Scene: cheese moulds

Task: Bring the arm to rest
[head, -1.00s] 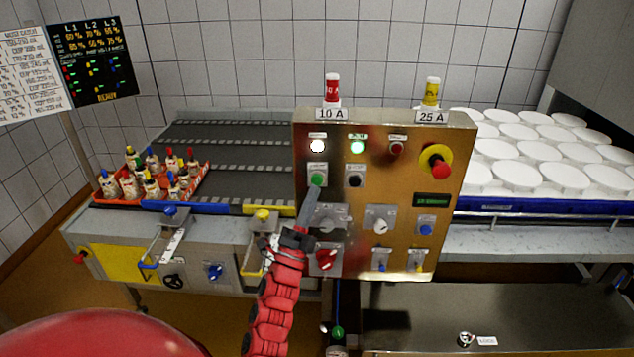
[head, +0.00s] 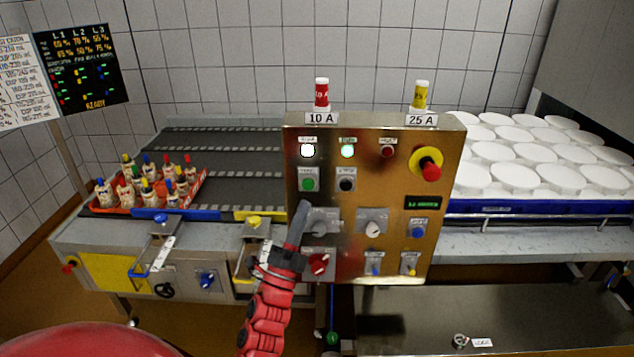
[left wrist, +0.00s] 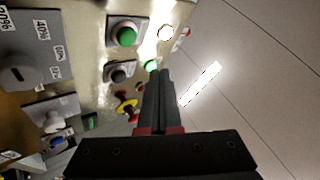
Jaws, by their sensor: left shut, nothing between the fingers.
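My left gripper (head: 300,222) is shut and empty, in front of the left part of the brass control panel (head: 408,265). Its red arm comes up from the bottom in the head view. The fingertips are just below the green push button (head: 309,184), apart from it. In the left wrist view the shut fingers (left wrist: 158,74) point past the panel, and the green button (left wrist: 126,36) shows left of them. A white lamp (head: 307,150) and a green lamp (head: 347,151) are lit on the panel. My right gripper is not in view.
Knobs, switches and a red emergency stop (head: 430,171) stick out of the panel. Left is a conveyor (head: 235,160) with an orange crate (head: 125,211) of bottles. Right are white moulds (head: 545,178) on a blue-edged line. A steel shelf (head: 560,315) lies low at the right.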

